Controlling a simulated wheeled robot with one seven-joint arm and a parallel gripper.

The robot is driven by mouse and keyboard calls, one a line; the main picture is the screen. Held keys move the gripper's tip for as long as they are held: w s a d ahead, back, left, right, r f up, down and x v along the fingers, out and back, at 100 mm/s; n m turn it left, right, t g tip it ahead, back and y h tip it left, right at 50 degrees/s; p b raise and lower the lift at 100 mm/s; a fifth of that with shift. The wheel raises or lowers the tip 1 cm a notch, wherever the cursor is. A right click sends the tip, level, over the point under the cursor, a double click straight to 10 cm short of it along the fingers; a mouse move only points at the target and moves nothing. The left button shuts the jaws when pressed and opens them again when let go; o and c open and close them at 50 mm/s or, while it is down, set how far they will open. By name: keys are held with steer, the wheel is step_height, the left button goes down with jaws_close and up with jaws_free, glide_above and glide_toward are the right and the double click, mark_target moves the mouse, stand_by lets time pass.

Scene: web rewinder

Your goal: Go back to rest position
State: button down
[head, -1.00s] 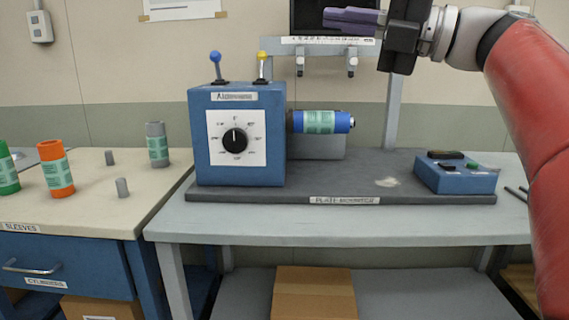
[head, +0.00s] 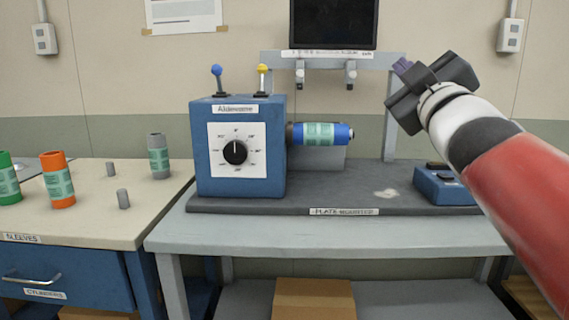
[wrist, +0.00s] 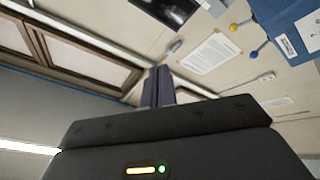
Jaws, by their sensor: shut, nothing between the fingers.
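My gripper (head: 403,66) is raised above the right part of the bench in the head view, clear of everything, its purple fingers pointing up and away. In the wrist view its fingers (wrist: 158,88) are together and empty. The rewinder, a blue box (head: 240,147) with a black dial, stands on the dark base plate (head: 345,200). A blue sleeve with a green label (head: 322,134) sits on its horizontal shaft, apart from my gripper.
A blue control box (head: 440,187) is partly hidden behind my arm. A grey frame (head: 390,120) carries a dark screen (head: 333,24). The left table (head: 90,215) holds orange (head: 57,180), green (head: 8,178) and grey (head: 158,156) sleeves. The air around my gripper is free.

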steer(key=s+d+f+m+g+h, duration=0.15)
steer(key=s+f+m+g, duration=0.3)
steer(key=f, duration=0.85)
steer(key=s+f+m+g+h, duration=0.3)
steer(key=f+m+g, duration=0.2)
steer(key=f, duration=0.7)
steer(key=s+a+f+g+y, duration=0.1)
steer(key=s+a+f+g, duration=0.1)
steer(key=s+f, duration=0.4)
steer(key=s+a+f+m+g+y, duration=0.1)
steer(key=s+a+f+g, duration=0.2)
steer(key=f, duration=0.8)
steer(key=s+g, duration=0.2)
steer(key=s, duration=0.2)
steer(key=shift+f, duration=0.4)
steer(key=shift+a, duration=0.1)
